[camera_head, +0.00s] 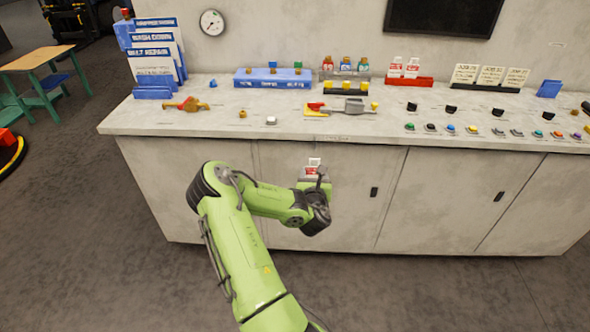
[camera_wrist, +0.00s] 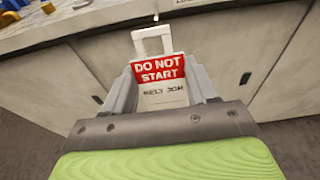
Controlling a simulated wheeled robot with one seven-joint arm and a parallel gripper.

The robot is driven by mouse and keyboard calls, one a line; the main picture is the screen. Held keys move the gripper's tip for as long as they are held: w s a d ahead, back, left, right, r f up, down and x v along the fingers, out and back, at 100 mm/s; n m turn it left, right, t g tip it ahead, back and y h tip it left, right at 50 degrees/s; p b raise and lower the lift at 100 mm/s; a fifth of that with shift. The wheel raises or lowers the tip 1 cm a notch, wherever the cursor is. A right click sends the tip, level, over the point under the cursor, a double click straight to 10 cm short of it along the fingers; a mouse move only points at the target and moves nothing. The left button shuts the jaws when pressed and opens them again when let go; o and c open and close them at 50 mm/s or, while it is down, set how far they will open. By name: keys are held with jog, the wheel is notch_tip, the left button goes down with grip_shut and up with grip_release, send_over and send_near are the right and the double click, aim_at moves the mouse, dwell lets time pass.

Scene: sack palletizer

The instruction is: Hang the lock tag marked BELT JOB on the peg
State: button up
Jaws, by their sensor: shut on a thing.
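In the head view, the tag (camera_head: 314,162) and my gripper (camera_head: 314,174) are in front of the cabinet doors, below the counter's front edge. A small light-coloured part (camera_wrist: 155,16) shows at the counter edge beyond the loop, apart from it; I cannot tell surely whether it is the peg.
The grey counter (camera_head: 215,122) runs across the view, with cabinet doors below. A red stand (camera_head: 425,82) holds similar red-and-white tags at the back. A red-handled valve part (camera_head: 187,104) and a grey-and-yellow device (camera_head: 345,107) lie on top. Several coloured buttons line the right side.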

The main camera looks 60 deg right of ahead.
jog(key=shift+d, duration=0.7)
jog(key=shift+w+d+f+b, duration=0.1)
jog(key=shift+w+d+b, duration=0.3)
jog(key=shift+w+d, duration=0.05)
jog(key=b+x, duration=0.3)
jog(key=x, duration=0.4)
jog(key=shift+d, duration=0.3)
jog(key=shift+w, duration=0.1)
jog(key=o, duration=1.1)
